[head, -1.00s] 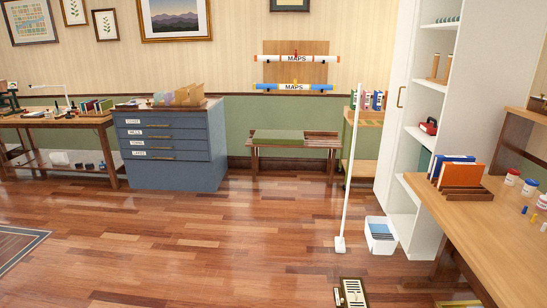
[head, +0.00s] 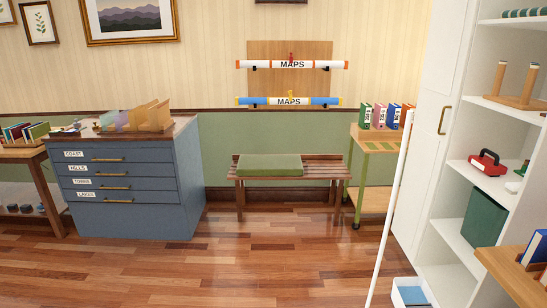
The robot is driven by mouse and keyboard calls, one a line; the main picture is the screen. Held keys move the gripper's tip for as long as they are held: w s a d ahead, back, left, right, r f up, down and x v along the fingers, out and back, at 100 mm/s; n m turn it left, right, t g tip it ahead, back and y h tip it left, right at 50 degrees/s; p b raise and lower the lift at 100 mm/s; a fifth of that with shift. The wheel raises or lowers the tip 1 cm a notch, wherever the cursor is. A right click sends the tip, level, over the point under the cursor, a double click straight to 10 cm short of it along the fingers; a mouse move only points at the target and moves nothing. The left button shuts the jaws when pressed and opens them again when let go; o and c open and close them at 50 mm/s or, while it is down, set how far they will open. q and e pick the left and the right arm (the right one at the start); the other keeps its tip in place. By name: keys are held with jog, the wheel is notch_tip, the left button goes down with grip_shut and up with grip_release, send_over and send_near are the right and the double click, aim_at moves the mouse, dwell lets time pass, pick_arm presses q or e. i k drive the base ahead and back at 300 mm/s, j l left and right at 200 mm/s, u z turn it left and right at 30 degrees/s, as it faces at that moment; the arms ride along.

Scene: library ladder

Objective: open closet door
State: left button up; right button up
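A tall white closet (head: 461,190) stands on the right in the head view. Its white door panel (head: 424,150) has a vertical brass handle (head: 443,120) near its right edge. Right of the panel, the closet's shelves are open to view. I cannot tell how far the door is open or how it is mounted. Neither of my grippers is in view.
A white pole (head: 389,215) stands in front of the door, with a white bin (head: 411,292) beside it. A wooden table (head: 507,275) juts in at lower right. The floor (head: 270,260) before the bench (head: 292,172) is clear.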

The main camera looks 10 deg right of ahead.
aim_at(452, 23)
jog(key=i+z, duration=0.1)
jog(key=i, duration=0.5)
jog(key=i+z, duration=0.15)
jog(key=i, duration=0.45)
jog(key=i+j+z, duration=0.1)
jog(key=i, duration=0.5)
jog(key=i+j+z, duration=0.15)
jog(key=i, duration=0.45)
jog(key=j, duration=0.1)
